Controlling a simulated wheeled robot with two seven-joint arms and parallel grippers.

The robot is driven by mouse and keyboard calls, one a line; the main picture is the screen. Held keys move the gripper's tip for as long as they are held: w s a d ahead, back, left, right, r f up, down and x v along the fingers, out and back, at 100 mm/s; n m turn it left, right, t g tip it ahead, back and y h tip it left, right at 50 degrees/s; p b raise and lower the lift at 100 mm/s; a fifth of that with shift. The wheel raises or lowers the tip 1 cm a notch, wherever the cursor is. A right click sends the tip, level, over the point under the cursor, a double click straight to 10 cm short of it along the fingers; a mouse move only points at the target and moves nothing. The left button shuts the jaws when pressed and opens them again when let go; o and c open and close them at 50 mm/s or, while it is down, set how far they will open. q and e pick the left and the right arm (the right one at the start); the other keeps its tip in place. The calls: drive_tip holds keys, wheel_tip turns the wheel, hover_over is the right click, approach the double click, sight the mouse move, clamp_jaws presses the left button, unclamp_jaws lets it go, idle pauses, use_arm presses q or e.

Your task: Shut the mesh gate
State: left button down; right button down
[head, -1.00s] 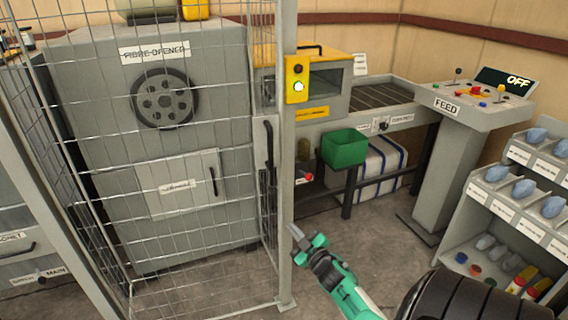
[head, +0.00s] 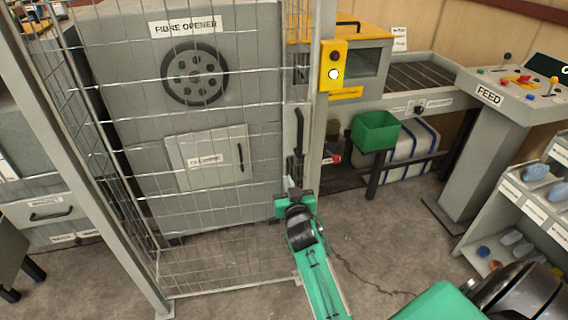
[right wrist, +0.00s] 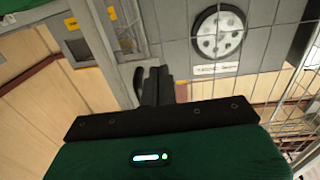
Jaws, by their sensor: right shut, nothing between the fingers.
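The mesh gate (head: 215,258) is a wire panel in front of the grey fibre opener. Its black upright handle (head: 298,132) sits near the right edge, beside a grey post (head: 318,120). I cannot tell whether a gap remains at the gate's edge. My right gripper (head: 295,194) is shut and empty, at the handle's lower end in the head view; I cannot tell if it touches. In the right wrist view, its fingers (right wrist: 155,85) point toward the mesh, with the dark handle (right wrist: 138,80) just left of them. My left gripper is not in view.
A yellow box with a lit button (head: 333,66) is on the post. The fibre opener (head: 130,100) stands behind the mesh. A green bin (head: 375,130), the feed console (head: 500,110) and a parts rack (head: 520,200) are to the right. The floor (head: 390,235) between is bare.

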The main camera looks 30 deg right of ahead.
sight(281, 159)
drive_tip(key=p+x, duration=0.1)
drive_tip(key=x, duration=0.7)
drive_tip(key=shift+w, duration=0.1)
